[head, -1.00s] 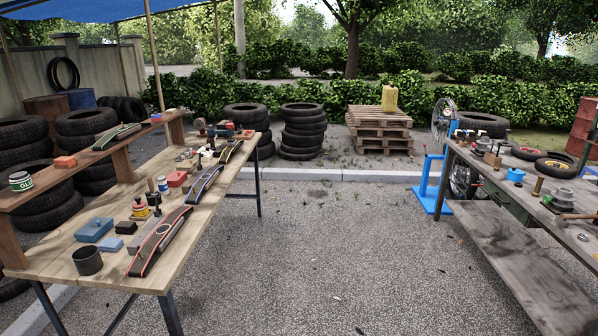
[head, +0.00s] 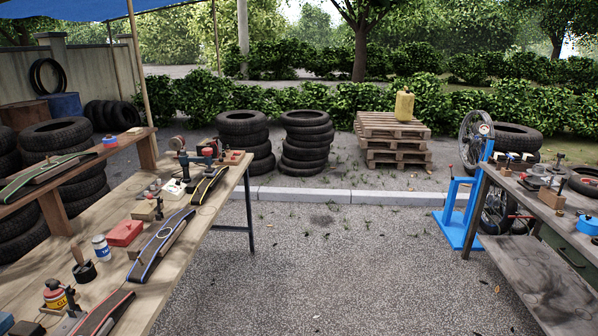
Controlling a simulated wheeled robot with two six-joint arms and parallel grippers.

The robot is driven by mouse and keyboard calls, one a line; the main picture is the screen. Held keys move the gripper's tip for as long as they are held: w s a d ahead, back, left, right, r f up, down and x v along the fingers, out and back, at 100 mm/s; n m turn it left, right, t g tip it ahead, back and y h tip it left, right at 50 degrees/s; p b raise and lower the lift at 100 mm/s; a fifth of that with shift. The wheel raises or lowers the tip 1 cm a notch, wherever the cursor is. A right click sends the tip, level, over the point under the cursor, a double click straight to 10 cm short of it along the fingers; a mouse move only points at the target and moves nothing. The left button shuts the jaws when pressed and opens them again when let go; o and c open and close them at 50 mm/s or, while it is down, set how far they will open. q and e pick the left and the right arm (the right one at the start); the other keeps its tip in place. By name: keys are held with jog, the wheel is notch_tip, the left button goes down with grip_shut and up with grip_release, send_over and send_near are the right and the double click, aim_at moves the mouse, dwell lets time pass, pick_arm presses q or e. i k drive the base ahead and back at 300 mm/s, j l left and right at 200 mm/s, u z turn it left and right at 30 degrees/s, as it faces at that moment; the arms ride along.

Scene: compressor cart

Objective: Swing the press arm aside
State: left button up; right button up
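I cannot pick out a press arm for certain in the head view. A blue stand (head: 452,206) is on the ground at the right, with a spoked wheel (head: 471,135) at its top.
A wooden bench (head: 30,278) on the left holds tools, bottles and several long curved pieces. A grey bench (head: 540,285) stands on the right. The gravel (head: 340,270) between them is clear. Tyre stacks (head: 305,140) and pallets (head: 393,140) stand behind the kerb.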

aim_at(186, 159)
jog(key=i+u, duration=0.1)
jog(key=i, duration=0.75)
jog(key=i+l, duration=0.1)
jog(key=i, duration=0.75)
jog(key=j+u, duration=0.05)
